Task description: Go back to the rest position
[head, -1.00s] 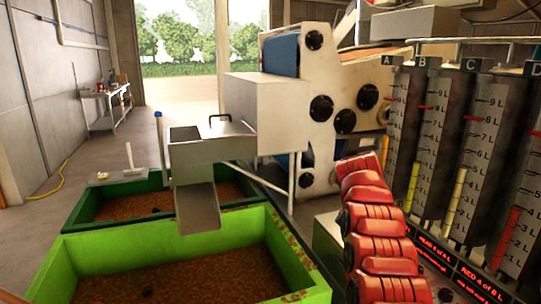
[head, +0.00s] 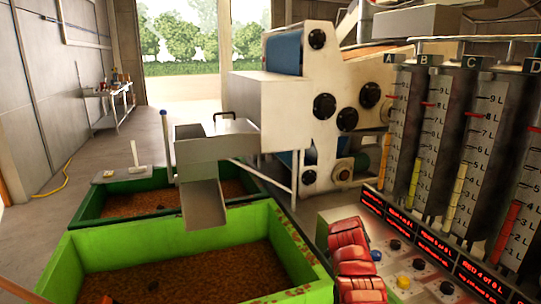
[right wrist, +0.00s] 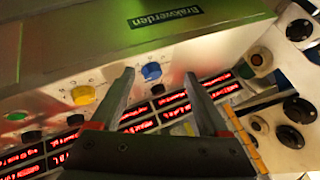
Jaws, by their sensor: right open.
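My right gripper (right wrist: 158,75) is open and empty in the right wrist view, its two dark fingers spread over the control panel (right wrist: 60,62). A blue knob (right wrist: 151,71) shows between the fingertips, and a yellow knob (right wrist: 83,95) lies to their left. I cannot tell the gap between the fingers and the panel. My left gripper is in neither view.
Graduated columns (head: 470,160) marked A to D stand behind the panel at right. A light green bin (head: 90,238) and a dark green bin (head: 85,207) stand at left below a metal chute (head: 204,204). The white press (head: 325,125) is behind.

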